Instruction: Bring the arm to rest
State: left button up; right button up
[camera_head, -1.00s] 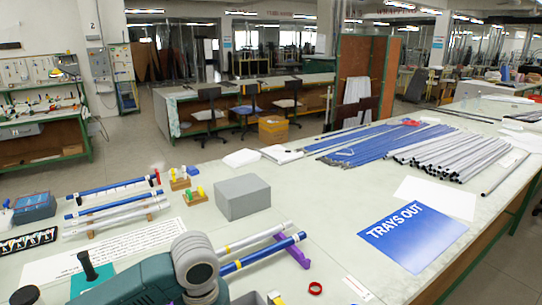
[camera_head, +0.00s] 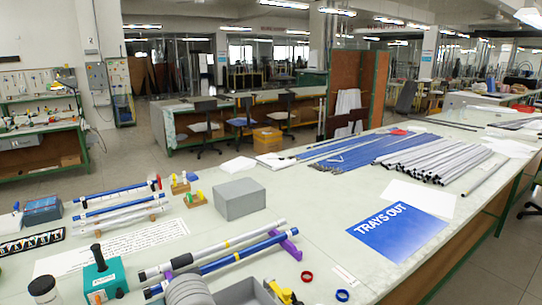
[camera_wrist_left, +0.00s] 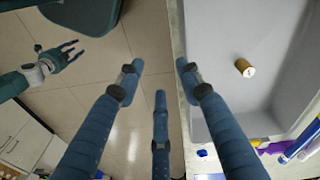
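My left gripper (camera_wrist_left: 160,78) shows in the left wrist view with its blue fingers spread and nothing between them. It hangs over the floor beside the edge of the grey tray (camera_wrist_left: 222,95). In the head view only a grey ribbed part of my arm shows at the bottom edge; the left gripper is out of that picture. My right gripper (camera_wrist_left: 66,53) shows small at the upper left of the wrist view, with its dark fingers apart and empty.
Two rods, one grey (camera_head: 210,250) and one blue (camera_head: 225,261), lie on purple supports (camera_head: 290,246) near my arm. A grey box (camera_head: 240,199), a blue TRAYS OUT sheet (camera_head: 398,231), and red (camera_head: 307,276) and blue (camera_head: 342,295) rings are on the table.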

pick_arm(q)
jog(key=s+d+f+n+t+h, duration=0.1)
jog(key=s+d+f+t+h, duration=0.15)
jog(key=s+d+f, duration=0.35)
jog(key=s+a+f+n+y, duration=0.1)
jog(key=s+a+n+y, duration=0.1)
jog(key=s+a, duration=0.5)
jog(key=s+a+f+n+y, duration=0.2)
jog(key=s+a, duration=0.2)
jog(key=a, duration=0.6)
notch_tip(320, 180, down, 28)
jog(key=s, duration=0.2)
jog(key=s+a+f+g, duration=0.2)
jog(key=s+a+f, duration=0.1)
jog(key=s+f, duration=1.1)
jog(key=s, duration=0.3)
jog(key=shift+f+m, duration=0.3)
jog(key=shift+f, duration=0.05)
pick_arm(e)
jog(key=shift+s+d+f, duration=0.1)
jog(key=shift+s, duration=0.55)
